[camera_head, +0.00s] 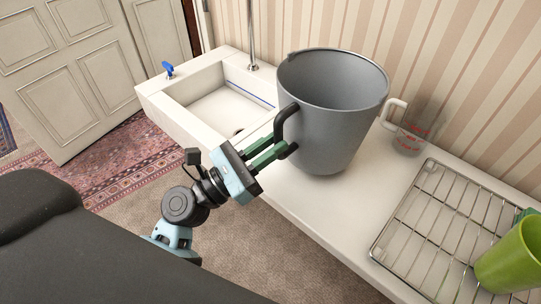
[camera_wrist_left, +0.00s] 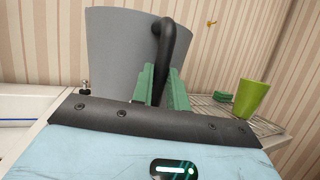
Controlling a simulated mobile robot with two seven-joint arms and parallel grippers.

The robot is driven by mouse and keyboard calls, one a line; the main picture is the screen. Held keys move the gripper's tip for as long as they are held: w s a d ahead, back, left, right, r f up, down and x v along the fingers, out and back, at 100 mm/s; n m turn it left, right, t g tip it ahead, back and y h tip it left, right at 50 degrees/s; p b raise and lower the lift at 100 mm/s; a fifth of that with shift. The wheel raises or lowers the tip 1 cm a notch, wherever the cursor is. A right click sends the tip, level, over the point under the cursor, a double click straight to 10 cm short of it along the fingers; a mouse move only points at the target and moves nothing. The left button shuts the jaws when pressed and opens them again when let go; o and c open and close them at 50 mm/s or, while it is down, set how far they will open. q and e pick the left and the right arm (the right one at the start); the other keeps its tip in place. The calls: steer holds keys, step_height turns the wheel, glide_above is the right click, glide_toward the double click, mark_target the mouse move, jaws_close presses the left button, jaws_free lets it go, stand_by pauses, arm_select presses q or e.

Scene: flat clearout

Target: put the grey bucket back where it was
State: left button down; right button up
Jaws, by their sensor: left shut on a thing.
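The grey bucket (camera_head: 335,120) is upright over the white counter, between the sink and the wire rack in the head view. I cannot tell if its base touches the counter. Its black handle (camera_head: 284,130) faces my left arm. My left gripper (camera_head: 275,152) has its green fingers shut on that handle. In the left wrist view the bucket (camera_wrist_left: 125,50) fills the upper left, and the handle (camera_wrist_left: 172,60) runs down between the green fingers (camera_wrist_left: 160,85). My right gripper is not in view.
A white sink (camera_head: 190,85) with a tap (camera_head: 251,40) lies left of the bucket. A clear measuring jug (camera_head: 411,138) stands close on its right. A wire rack (camera_head: 425,215) with a green cup (camera_head: 512,258) is farther right. Striped wall stands behind.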

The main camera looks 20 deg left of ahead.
arm_select(q)
step_height(320, 180, down, 4)
steer(key=shift+w+d+r+b, duration=0.1)
steer(key=shift+r+b, duration=0.15)
steer(key=shift+b, duration=0.25)
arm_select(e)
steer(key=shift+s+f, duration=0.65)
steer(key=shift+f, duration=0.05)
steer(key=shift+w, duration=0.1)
arm_select(q)
steer(key=c, duration=1.4)
jaws_free()
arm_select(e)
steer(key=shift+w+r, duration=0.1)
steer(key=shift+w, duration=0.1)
arm_select(q)
steer(key=shift+f, duration=0.1)
steer(key=shift+b+v, duration=1.9)
steer(key=shift+v, duration=4.1)
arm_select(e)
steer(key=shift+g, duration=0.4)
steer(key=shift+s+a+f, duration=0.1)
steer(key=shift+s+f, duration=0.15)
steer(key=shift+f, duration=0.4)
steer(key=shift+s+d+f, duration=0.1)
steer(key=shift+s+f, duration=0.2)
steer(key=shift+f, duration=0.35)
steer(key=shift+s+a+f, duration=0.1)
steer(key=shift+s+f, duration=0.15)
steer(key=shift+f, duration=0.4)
